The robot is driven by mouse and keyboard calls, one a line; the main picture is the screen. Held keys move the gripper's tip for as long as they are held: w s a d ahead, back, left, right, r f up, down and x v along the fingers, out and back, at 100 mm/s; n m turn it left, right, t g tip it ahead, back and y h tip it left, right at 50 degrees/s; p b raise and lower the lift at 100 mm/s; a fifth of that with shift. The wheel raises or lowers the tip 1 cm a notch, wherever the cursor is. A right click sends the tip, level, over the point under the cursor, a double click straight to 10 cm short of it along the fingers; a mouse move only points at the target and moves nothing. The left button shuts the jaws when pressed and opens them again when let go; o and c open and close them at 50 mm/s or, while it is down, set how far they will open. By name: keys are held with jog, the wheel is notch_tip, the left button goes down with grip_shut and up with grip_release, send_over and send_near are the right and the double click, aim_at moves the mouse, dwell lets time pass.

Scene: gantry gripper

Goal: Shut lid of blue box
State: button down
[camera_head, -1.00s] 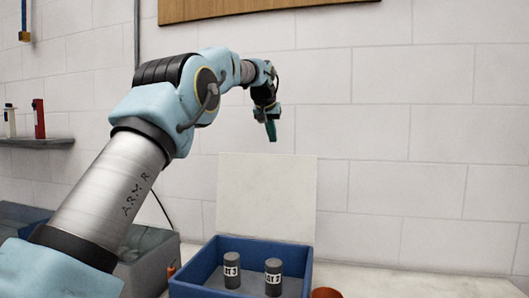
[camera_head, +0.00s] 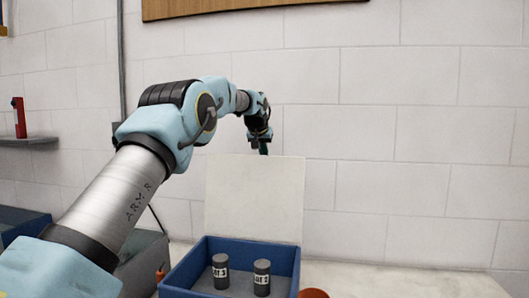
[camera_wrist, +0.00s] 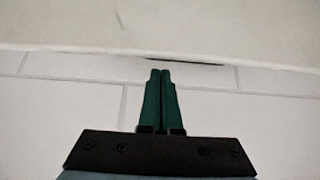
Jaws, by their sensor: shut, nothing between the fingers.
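The blue box (camera_head: 182,276) stands on the pale worktop in the lower middle of the head view. Its off-white lid (camera_head: 255,200) stands upright at the back, so the box is open. My gripper (camera_head: 263,149) is at the lid's top edge in the head view, pointing down. Its fingertips are hard to make out there, and I cannot tell whether they touch the lid. In the wrist view the green fingers (camera_wrist: 161,73) are shut together and empty. A pale surface with a straight edge lies ahead of them; I cannot tell if it is the lid.
Two grey labelled cylinders (camera_head: 220,271) (camera_head: 262,277) stand inside the box. An orange round thing (camera_head: 313,293) is by its front right corner. A grey bin (camera_head: 143,265) stands to the left. The white block wall (camera_head: 400,150) is behind; worktop at right is clear.

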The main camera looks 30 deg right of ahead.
jog(key=shift+s+a, duration=0.9)
jog(key=shift+a, duration=0.05)
jog(key=shift+s+f+b, duration=0.1)
jog(key=shift+b, duration=0.25)
